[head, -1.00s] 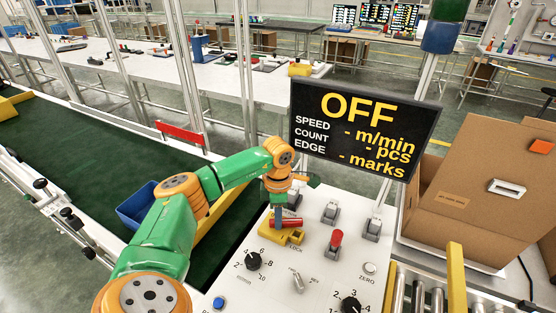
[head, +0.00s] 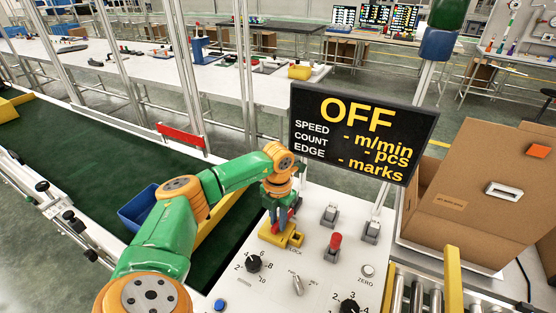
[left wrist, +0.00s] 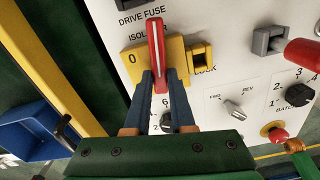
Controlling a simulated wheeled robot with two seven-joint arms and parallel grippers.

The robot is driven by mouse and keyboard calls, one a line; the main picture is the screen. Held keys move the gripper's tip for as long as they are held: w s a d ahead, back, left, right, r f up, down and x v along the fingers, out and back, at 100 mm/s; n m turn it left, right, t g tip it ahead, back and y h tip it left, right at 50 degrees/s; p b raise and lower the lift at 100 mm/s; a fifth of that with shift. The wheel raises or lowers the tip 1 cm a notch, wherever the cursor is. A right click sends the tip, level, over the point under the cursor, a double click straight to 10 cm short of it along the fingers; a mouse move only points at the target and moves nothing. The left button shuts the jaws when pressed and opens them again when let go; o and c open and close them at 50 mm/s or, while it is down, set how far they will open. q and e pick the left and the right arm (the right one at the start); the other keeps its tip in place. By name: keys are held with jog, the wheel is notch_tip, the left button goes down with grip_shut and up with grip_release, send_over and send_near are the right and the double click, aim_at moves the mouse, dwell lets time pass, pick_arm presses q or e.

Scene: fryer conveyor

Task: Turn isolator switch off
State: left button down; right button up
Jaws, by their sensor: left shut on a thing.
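The isolator switch has a yellow base (head: 272,236) and a red handle (left wrist: 156,50) on the white control panel. In the left wrist view its base (left wrist: 175,55) carries a "0" mark to the left of the handle, and the handle stands nearly upright in the picture. My left gripper (head: 283,222) is over the switch from above. Its two dark fingers (left wrist: 158,78) are shut on the lower part of the red handle. In the head view the gripper hides most of the handle. My right gripper is not in view.
A yellow lock piece (left wrist: 201,57) sits right of the switch. Grey toggles (head: 330,214), a red-topped lever (head: 335,241) and black dials (head: 253,262) share the panel. A display (head: 362,132) reading OFF stands behind. A cardboard box (head: 482,190) stands at right.

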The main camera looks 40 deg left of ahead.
pick_arm(q)
jog(key=shift+n, duration=1.1)
jog(key=c, duration=0.8)
grip_release()
jog(key=shift+o, duration=0.2)
notch_tip(320, 180, up, 7)
jog(key=shift+r+b, duration=0.1)
jog(key=shift+b, duration=0.45)
